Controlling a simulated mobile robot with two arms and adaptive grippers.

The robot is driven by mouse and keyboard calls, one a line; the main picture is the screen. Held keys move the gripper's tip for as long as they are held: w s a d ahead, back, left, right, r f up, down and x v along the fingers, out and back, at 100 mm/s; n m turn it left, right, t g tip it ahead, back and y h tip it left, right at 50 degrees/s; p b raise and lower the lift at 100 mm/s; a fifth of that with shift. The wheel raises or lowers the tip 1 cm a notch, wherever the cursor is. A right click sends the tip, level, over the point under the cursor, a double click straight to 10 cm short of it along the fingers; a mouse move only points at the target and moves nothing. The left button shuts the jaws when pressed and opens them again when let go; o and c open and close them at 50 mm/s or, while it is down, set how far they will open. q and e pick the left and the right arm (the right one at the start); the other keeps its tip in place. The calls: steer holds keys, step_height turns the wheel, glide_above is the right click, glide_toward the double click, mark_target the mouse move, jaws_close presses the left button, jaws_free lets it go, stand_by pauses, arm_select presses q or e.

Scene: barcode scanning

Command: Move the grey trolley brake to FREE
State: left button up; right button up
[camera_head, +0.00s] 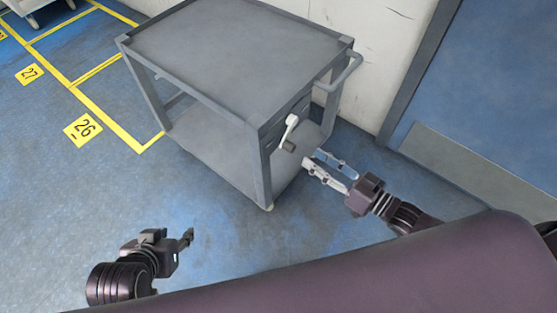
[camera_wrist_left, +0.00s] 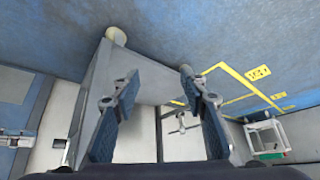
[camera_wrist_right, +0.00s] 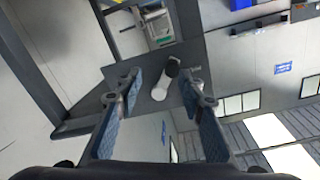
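The grey trolley (camera_head: 240,60) stands in the middle of the head view. Its brake lever (camera_head: 291,131) is a pale arm with a dark knob, on a grey panel at the trolley's near right end. The arm slants up and slightly right from the knob. My right gripper (camera_head: 311,158) is open and empty, a little right of and below the knob, pointing at it. In the right wrist view the brake lever (camera_wrist_right: 162,84) appears between the two spread fingers, apart from both. Panel markings are too small to read. My left gripper (camera_wrist_left: 158,74) is open and empty, low at the left, away from the trolley.
A push handle (camera_head: 347,72) sticks out at the trolley's right end. A white wall (camera_head: 385,45) and a blue door (camera_head: 490,80) stand behind. Yellow floor lines and number plates (camera_head: 83,128) lie at the left. The blue floor in front is clear.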

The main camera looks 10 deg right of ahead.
mark_target(294, 149)
steer(key=shift+a+r+y, duration=0.5)
steer(key=shift+a+r, duration=0.1)
steer(key=shift+a, duration=0.35)
steer(key=b+x, duration=0.1)
steer(key=x, duration=0.5)
steer(key=shift+w+f+b, duration=0.15)
steer(key=shift+w+b, duration=0.05)
steer(key=shift+b, duration=0.2)
arm_select(q)
steer(key=w+d+r+t+h, duration=0.1)
steer(key=w+d+r+t, duration=0.1)
steer(key=w+r+t, duration=0.2)
steer(key=shift+w+d+r+t, duration=0.15)
steer(key=shift+w+r+t, duration=0.25)
steer(key=shift+w+r, duration=1.25)
arm_select(e)
steer(key=shift+w+a, duration=0.3)
arm_select(q)
steer(key=shift+s+r, duration=0.1)
steer(key=shift+s, duration=0.05)
